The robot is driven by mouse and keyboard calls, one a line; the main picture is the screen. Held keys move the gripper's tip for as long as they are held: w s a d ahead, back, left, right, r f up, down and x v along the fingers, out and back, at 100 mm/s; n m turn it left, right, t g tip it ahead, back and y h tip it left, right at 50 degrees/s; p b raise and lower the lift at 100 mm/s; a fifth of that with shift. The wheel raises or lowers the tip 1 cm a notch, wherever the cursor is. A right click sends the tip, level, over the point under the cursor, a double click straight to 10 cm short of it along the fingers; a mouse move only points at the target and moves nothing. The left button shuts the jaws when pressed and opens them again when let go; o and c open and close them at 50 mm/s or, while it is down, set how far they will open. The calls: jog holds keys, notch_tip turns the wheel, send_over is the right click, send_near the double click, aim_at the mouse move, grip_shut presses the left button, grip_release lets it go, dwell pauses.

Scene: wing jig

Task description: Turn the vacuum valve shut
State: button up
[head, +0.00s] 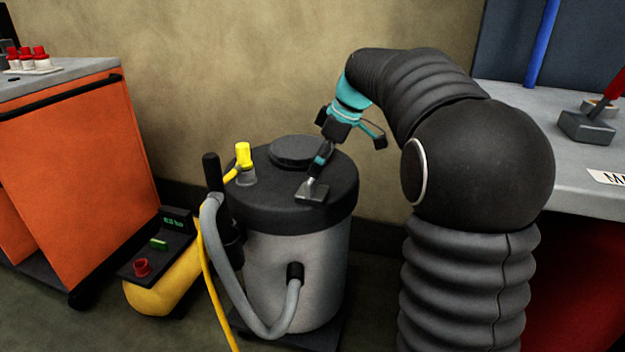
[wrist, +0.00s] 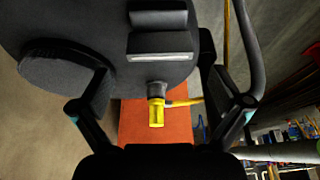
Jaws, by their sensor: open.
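The vacuum valve (head: 243,156) is a yellow upright piece on a grey base, near the left rim of the black lid (head: 340,196) of the vacuum drum (head: 319,270). A yellow arm slants down-left from it. In the wrist view the yellow valve (wrist: 157,114) shows below the centre, its thin arm pointing right. My gripper (head: 347,152) is over the right part of the lid, to the right of the valve and apart from it. In the wrist view its fingers (wrist: 155,65) are spread wide with nothing held between them.
A dark grey block (head: 312,191) and a raised round disc (head: 297,150) are on the lid. A black upright grip (head: 211,172) and a grey hose (head: 228,275) stand at the drum's left. An orange cabinet (head: 80,160) is at left, a grey bench (head: 540,150) at right.

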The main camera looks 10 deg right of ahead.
aim_at(313, 183)
jog(key=shift+x, duration=2.6)
jog(key=c, duration=1)
